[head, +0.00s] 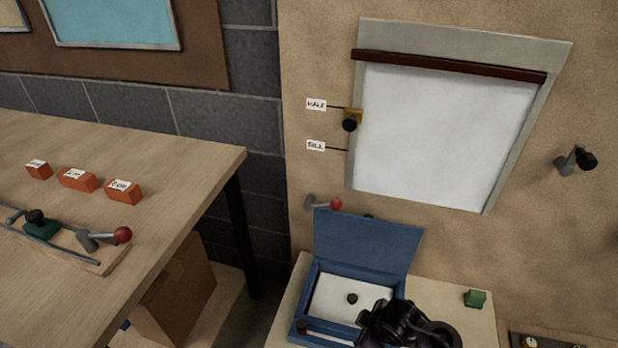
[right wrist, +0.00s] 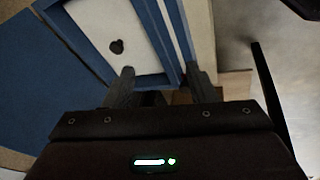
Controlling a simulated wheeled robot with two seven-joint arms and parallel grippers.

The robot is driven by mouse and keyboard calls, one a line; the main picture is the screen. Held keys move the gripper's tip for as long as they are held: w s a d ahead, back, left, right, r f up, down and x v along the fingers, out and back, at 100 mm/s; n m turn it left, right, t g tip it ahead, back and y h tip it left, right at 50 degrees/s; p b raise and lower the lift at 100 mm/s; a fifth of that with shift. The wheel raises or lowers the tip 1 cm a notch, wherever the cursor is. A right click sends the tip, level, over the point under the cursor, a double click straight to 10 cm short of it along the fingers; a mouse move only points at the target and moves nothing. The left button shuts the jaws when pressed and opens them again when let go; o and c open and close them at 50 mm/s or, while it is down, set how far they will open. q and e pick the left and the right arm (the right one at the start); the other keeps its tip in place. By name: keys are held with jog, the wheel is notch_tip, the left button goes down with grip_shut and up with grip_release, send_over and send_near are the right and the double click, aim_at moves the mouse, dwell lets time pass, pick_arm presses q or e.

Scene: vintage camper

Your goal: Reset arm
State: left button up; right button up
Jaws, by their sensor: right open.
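My right gripper (head: 385,325) is a dark shape at the bottom of the head view, over the front right part of an open blue box (head: 312,290). In the right wrist view my right gripper (right wrist: 160,78) is open, its two grey fingers apart. The blue box's side wall (right wrist: 172,30) shows between them; I cannot tell whether they touch it. No object is held between the fingers. The box's white inner panel (right wrist: 95,25) bears a small black knob (right wrist: 116,46). My left gripper is in neither view.
The box's lid (head: 365,240) stands raised at the back. A green block (head: 475,298) sits to its right. A wooden table (head: 150,165) at left holds orange labelled blocks (head: 78,180) and a red-knobbed lever (head: 123,235). A framed white panel (head: 445,130) is on the wall.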

jog(key=s+d+r+m+h, duration=0.1)
jog(key=s+d+r+m, duration=0.2)
jog(key=s+r+m, duration=0.3)
jog(key=s+d+r+m, duration=0.35)
jog(key=s+r, duration=0.25)
jog(key=r, duration=0.2)
notch_tip(320, 180, down, 30)
jog(key=s+f+g+p, duration=0.1)
jog(key=s+g, duration=0.1)
jog(key=s, duration=0.1)
jog(key=s+d+f+p, duration=0.1)
jog(key=s+d+f, duration=0.2)
jog(key=s+f, duration=1.2)
jog(key=s, duration=0.3)
jog(key=shift+s+f+g+h, duration=0.15)
jog(key=shift+s+g+h, duration=0.15)
jog(key=shift+s+g, duration=0.1)
jog(key=shift+c, duration=0.2)
